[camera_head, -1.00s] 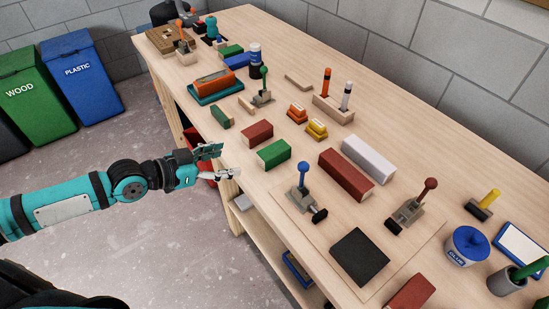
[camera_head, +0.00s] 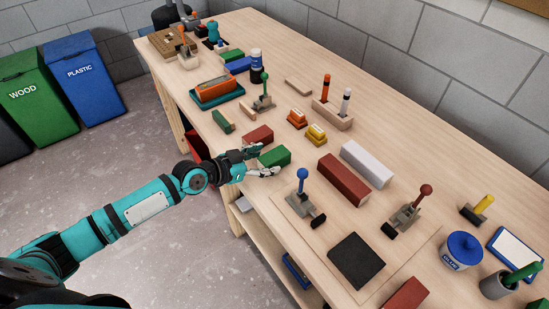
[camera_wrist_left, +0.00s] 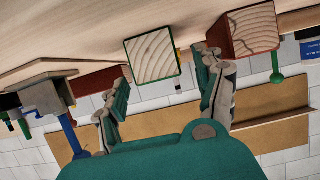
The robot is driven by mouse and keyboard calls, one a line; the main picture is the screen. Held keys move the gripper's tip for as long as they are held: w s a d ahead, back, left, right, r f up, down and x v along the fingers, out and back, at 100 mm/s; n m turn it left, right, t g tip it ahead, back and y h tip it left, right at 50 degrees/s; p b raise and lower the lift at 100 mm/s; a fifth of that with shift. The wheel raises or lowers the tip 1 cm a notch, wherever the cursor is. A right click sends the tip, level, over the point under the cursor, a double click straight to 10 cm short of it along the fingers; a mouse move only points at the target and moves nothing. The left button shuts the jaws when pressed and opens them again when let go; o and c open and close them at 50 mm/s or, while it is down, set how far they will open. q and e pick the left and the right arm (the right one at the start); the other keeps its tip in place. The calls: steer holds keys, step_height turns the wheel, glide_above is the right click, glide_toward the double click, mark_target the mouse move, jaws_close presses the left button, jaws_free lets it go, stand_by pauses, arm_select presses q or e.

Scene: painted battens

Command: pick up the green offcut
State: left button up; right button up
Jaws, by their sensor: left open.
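The green offcut (camera_head: 275,157) is a short block lying near the table's left edge, beside a short dark red block (camera_head: 258,136). My left gripper (camera_head: 260,162) is open and low at the offcut's near end. In the left wrist view the offcut's bare wood end (camera_wrist_left: 152,58) faces the camera, between the open fingers (camera_wrist_left: 163,72) and a little beyond their tips. It looks apart from both fingers. The red block's end (camera_wrist_left: 253,30) shows just outside the right-hand finger. My right gripper is not in view.
A long dark red block (camera_head: 343,180) and a white block (camera_head: 367,163) lie to the right. A blue-knobbed clamp (camera_head: 303,195) stands in front. A thinner green piece (camera_head: 223,121) lies farther back. Yellow and orange pieces (camera_head: 316,134) stand behind.

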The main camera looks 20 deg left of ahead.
arm_select(q)
steer(key=shift+s+a, duration=0.1)
steer(key=shift+c, duration=1.3)
steer(key=c, duration=1)
